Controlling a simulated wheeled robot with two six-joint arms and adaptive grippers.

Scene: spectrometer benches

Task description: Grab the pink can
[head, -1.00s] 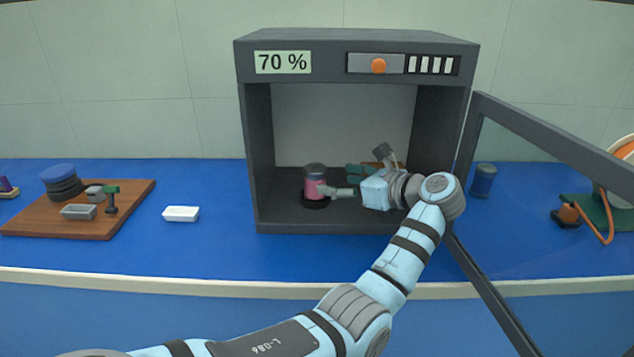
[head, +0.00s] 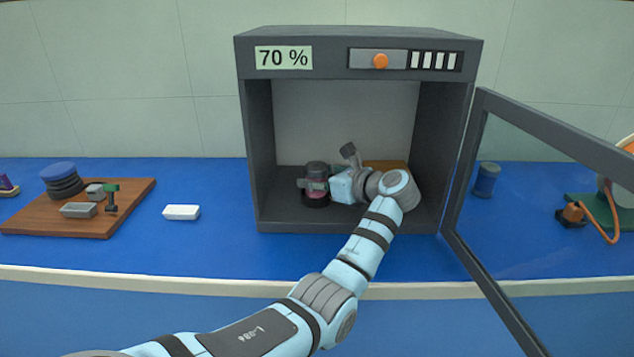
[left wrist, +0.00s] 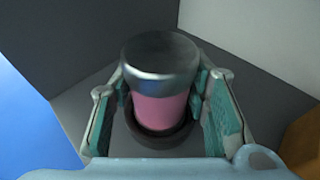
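The pink can (head: 317,188) has a grey metal top and stands upright in a dark round holder (left wrist: 160,136), inside the open grey cabinet (head: 258,150). In the left wrist view the can (left wrist: 162,108) is between the green-padded fingers of my left gripper (left wrist: 163,95). The fingers are open, one on each side of the can, with little room between pads and can. In the head view my left gripper (head: 316,185) reaches in from the right and its near finger covers part of the can. My right gripper is not in view.
The cabinet's glass door (head: 462,190) stands open at the right. An orange-brown block (head: 388,165) is behind my wrist in the cabinet. A wooden board (head: 95,225) with several items and a white box (head: 181,212) are at left.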

